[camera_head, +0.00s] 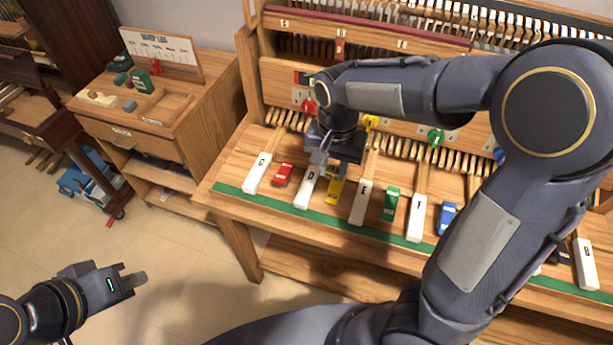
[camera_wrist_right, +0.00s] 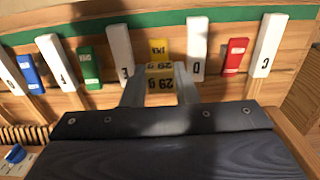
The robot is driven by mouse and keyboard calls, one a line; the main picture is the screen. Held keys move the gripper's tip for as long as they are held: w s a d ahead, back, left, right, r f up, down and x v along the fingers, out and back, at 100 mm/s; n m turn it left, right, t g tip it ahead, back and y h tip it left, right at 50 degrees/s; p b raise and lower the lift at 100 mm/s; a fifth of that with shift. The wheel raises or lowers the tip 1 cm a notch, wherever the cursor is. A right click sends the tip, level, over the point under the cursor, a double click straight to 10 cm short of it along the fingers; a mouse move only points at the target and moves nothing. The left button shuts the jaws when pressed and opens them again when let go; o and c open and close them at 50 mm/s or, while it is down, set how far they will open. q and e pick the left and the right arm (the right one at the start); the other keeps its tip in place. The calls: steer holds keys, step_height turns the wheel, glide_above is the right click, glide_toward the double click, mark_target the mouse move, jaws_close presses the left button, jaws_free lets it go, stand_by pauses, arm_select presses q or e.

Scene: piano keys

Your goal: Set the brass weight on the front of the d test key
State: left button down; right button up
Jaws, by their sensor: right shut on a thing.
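The brass weight (camera_wrist_right: 160,84), marked "29 g", sits between the fingers of my right gripper (camera_wrist_right: 160,88) in the right wrist view. That gripper is shut on it. In the head view my right gripper (camera_head: 320,165) is over the keys near the back part of the white D key (camera_head: 307,192), and the weight is hard to make out there. The D key also shows in the right wrist view (camera_wrist_right: 197,45), just right of the weight. My left gripper (camera_head: 130,278) is empty and open over the floor at lower left, far from the keys.
A yellow block (camera_head: 334,192) lies between the D key and the E key (camera_head: 361,203). A red block (camera_head: 282,174) lies between the C key (camera_head: 259,172) and D. A green strip (camera_head: 250,197) runs along the front.

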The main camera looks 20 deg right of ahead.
glide_above(306, 187)
step_height(306, 187, down, 6)
steer(key=shift+s+d+f+p, duration=0.15)
steer(key=shift+f+p, duration=0.1)
steer(key=shift+p, duration=0.1)
steer(key=shift+f+p, duration=0.35)
steer(key=shift+f, duration=1.35)
steer(key=shift+f, duration=0.1)
